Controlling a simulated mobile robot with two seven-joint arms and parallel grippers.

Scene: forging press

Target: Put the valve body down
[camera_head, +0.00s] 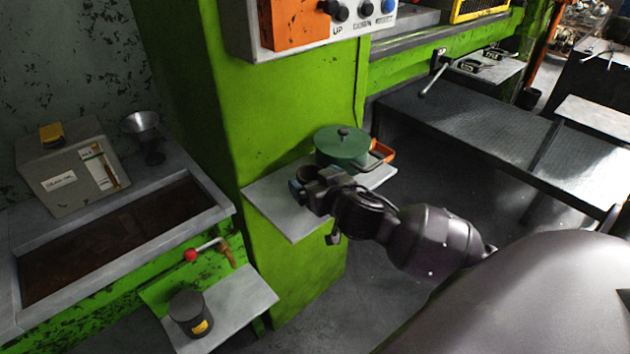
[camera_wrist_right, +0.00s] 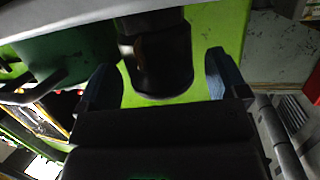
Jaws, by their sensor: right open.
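The valve body seems to be the dark cylindrical part (camera_head: 311,173) on the small grey shelf (camera_head: 275,208) fixed to the green press column. In the right wrist view the dark cylinder (camera_wrist_right: 158,65) stands between the two spread blue-tipped fingers, with a gap visible on each side. My right gripper (camera_head: 312,188) is open around it at shelf height. The gripper hides part of the cylinder in the head view. My left gripper is in neither view.
A green lidded pot (camera_head: 342,147) stands close behind the cylinder on the shelf, beside an orange-rimmed tray (camera_head: 381,152). A lower shelf (camera_head: 240,300) at left holds a dark canister (camera_head: 190,314); a red-knobbed lever (camera_head: 205,250) is above it. A dark bench (camera_head: 470,130) stands at right.

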